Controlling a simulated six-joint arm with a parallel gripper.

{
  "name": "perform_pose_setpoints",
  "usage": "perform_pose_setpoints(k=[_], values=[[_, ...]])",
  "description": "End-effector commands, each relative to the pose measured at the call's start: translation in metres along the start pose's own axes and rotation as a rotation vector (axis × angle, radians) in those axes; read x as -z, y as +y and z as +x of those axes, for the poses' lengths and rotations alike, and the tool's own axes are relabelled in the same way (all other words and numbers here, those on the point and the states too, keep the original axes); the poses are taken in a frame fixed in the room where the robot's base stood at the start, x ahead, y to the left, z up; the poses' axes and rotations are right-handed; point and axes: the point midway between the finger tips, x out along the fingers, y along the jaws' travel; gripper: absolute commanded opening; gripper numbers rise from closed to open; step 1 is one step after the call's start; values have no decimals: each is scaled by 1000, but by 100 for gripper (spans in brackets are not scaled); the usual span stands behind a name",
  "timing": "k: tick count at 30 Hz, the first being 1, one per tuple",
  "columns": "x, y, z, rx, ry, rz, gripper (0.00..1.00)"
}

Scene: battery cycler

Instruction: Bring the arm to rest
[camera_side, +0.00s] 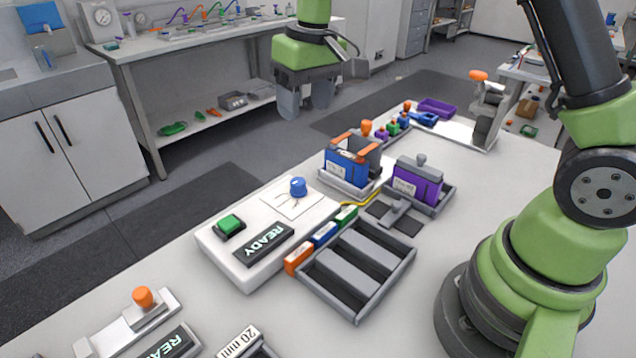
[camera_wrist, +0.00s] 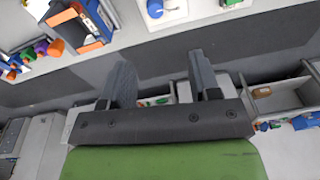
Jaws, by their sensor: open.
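My gripper (camera_side: 306,103) hangs in the air beyond the far edge of the white bench, above the floor, in the side view. Its fingers point down and stand apart, with nothing between them. In the wrist view my gripper (camera_wrist: 166,84) also shows two separated grey fingers with the dark floor behind them. My arm rises from its green base at the right of the side view.
On the bench (camera_side: 215,330) are a cycler box (camera_side: 245,275) reading READY, an empty slotted tray (camera_side: 357,270), a blue battery (camera_side: 345,168) in a holder and a purple battery (camera_side: 416,183) in another tray. A side counter (camera_side: 135,50) stands behind.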

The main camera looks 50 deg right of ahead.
Motion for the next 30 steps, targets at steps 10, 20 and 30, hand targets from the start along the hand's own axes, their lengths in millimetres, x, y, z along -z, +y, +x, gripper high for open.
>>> perform_pose_setpoints(k=[10,20,30], values=[[-90,-3,-105,109,237,127,57],[-181,-1,-125,215,418,228,57],[-204,-1,-120,248,466,257,57]])
